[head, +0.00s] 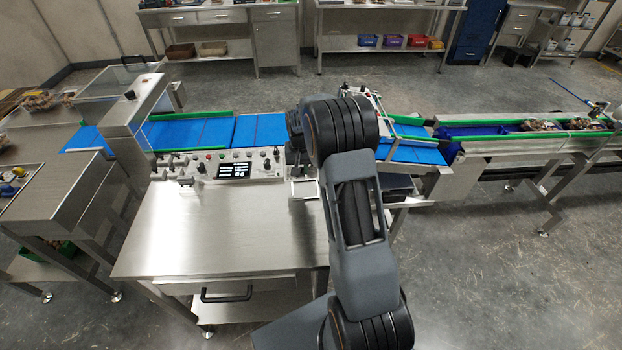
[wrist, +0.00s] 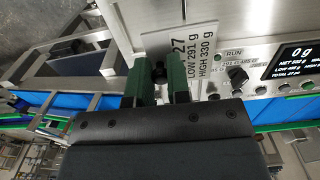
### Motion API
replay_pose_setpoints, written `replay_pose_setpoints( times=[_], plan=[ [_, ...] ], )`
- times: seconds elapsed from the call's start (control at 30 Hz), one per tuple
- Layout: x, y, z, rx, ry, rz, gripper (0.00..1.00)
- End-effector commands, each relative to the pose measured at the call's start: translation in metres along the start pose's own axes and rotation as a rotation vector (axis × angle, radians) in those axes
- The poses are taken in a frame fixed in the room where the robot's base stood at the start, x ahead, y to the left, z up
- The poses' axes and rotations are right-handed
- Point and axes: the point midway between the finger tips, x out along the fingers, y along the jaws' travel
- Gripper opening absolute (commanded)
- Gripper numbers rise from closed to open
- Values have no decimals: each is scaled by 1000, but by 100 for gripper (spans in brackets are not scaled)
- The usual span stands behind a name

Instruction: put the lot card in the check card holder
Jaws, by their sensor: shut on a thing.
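The lot card (wrist: 196,48) is a pale plate in the wrist view, with sideways black print showing 27, LOW 291 g and HIGH 330 g. My gripper (wrist: 160,70) has two green fingers, which overlap the card's left part. It is shut on the card, with a small dark part showing between the fingers. The fingers hide where they grip.
The control panel (head: 228,168) has a lit display (head: 234,171) and several knobs, close beside the card in the wrist view. A blue belt (head: 200,133) with green rails runs behind it. The steel bench top (head: 225,230) is clear in front.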

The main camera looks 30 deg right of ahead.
Motion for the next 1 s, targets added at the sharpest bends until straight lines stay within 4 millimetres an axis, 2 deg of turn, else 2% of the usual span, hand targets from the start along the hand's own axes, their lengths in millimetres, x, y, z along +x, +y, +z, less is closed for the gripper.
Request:
replay_pose_setpoints(
  times=[0.2,0.57,0.7,0.8,1.0],
  plan=[
    [23,22,-1,4,1,0,0],
    [40,36,-2,5,-1,0,0],
    [61,34,-2,2,-2,0,0],
    [69,34,-2,2,0,0,0],
    [70,34,-2,2,2,0,0]
  ],
)
